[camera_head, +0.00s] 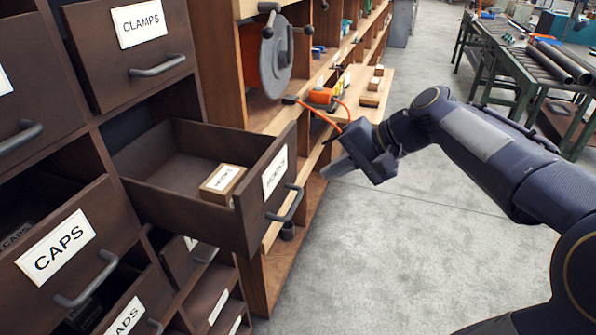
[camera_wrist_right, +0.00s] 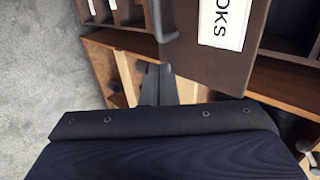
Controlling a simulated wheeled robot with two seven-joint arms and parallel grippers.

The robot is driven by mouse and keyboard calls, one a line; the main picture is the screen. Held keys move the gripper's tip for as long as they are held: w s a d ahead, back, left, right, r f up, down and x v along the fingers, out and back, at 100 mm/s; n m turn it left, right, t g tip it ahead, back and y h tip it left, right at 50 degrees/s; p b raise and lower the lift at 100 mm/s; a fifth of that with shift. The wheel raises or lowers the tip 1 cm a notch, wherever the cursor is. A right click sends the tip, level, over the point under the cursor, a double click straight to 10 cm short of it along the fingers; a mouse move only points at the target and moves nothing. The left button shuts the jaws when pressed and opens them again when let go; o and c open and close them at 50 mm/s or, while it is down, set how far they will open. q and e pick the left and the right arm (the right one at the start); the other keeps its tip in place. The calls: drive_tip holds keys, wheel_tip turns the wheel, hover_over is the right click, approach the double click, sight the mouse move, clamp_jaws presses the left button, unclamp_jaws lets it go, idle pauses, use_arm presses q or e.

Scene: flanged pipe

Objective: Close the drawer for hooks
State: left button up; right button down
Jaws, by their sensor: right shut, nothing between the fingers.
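The hooks drawer (camera_head: 190,205) is pulled well out of the dark brown cabinet, with a small labelled box (camera_head: 222,183) inside. Its front has a white label and a grey bar handle (camera_head: 287,204). In the right wrist view the drawer front (camera_wrist_right: 190,65) shows a label ending in "OKS", with the handle (camera_wrist_right: 160,22) beside it. My right gripper (camera_head: 330,172) is shut and empty, to the right of the drawer front and apart from the handle in the head view. Its fingers (camera_wrist_right: 155,75) also show in the wrist view. My left gripper is out of view.
The caps drawer (camera_head: 62,238) below left also sticks out; the clamps drawer (camera_head: 128,40) is above. A wooden shelf (camera_head: 262,262) with tools stands behind the hooks drawer. Grey floor (camera_head: 400,260) is clear below my right arm. A workbench (camera_head: 520,60) with pipes stands far right.

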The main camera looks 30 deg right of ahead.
sight(288, 180)
drive_tip(key=w+a+f, duration=0.1)
drive_tip(key=w, duration=0.1)
drive_tip(key=w+a+f+p, duration=0.1)
drive_tip(key=w+a, duration=0.1)
drive_tip(key=shift+a+f, duration=0.15)
drive_tip(key=shift+a, duration=0.05)
drive_tip(key=shift+w+a+f, duration=0.1)
drive_tip(key=shift+w+a, duration=0.35)
drive_tip(key=shift+w, duration=0.05)
drive_tip(key=w+a+p, duration=0.2)
drive_tip(key=w+a, duration=0.1)
drive_tip(key=w, duration=0.1)
drive_tip(key=w+a+p, duration=0.2)
drive_tip(key=w+a, duration=0.2)
drive_tip(key=w+a+p, duration=0.2)
drive_tip(key=w+a, duration=0.1)
drive_tip(key=w, duration=0.1)
drive_tip(key=shift+a+r, duration=0.25)
drive_tip(key=shift+a, duration=0.05)
drive_tip(key=w+a+p, duration=0.1)
drive_tip(key=w+a, duration=0.1)
drive_tip(key=w+a+p, duration=0.1)
drive_tip(key=w+a, duration=0.1)
drive_tip(key=w, duration=0.1)
drive_tip(key=shift+f, duration=0.2)
drive_tip(key=shift+w+a, duration=0.1)
drive_tip(key=shift+r, duration=0.1)
